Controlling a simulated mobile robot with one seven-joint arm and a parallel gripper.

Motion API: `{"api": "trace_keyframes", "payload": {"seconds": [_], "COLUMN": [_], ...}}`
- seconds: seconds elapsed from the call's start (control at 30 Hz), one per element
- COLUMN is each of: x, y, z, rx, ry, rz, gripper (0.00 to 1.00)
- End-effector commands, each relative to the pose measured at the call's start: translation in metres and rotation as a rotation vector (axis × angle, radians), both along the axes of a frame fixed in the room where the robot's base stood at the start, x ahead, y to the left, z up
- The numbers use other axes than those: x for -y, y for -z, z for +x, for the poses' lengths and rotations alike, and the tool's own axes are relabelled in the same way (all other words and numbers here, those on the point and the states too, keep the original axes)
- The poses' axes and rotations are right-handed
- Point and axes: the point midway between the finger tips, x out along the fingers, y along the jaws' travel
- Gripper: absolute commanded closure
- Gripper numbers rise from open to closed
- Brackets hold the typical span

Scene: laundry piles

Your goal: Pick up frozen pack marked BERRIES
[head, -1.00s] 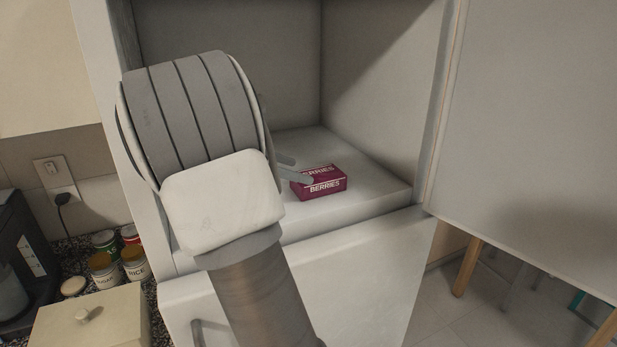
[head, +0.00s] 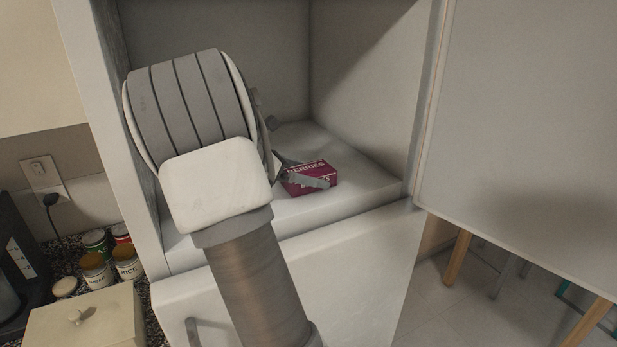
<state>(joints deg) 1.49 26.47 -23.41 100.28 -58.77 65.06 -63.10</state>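The frozen pack marked BERRIES (head: 318,171) is a small dark-red box with white lettering. It lies on the pale floor of the open freezer compartment, near its front. My gripper (head: 311,180) is at the pack, reaching in from the left. One grey finger crosses the pack's front face and covers part of the lettering there. The other finger is mostly hidden behind the pack's left end. My wrist and arm hide the gripper's body. I cannot tell whether the fingers press on the pack.
The compartment wall (head: 365,110) stands to the right of the pack, with bare floor between. The open door (head: 530,130) fills the right side. A counter at lower left holds several jars and cans (head: 95,268), a beige lidded box (head: 88,322) and a dark appliance (head: 18,250).

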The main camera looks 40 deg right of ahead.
Motion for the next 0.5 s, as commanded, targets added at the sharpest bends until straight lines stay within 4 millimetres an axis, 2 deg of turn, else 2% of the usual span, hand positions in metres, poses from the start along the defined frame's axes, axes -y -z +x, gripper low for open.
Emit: {"api": "trace_keyframes", "payload": {"seconds": [0.03,0.07,0.4,0.5], "x": [-0.0001,-0.0001,-0.0003,0.0], "y": [-0.0002,-0.0002,-0.0004,-0.0012], "z": [0.0001,0.0001,0.0002,0.0003], "rx": [0.0,0.0,0.0,0.001], "ry": [0.0,0.0,0.0,0.0], "rz": [0.0,0.0,0.0,-0.001], "gripper": [0.09,0.14,0.76,0.9]}}
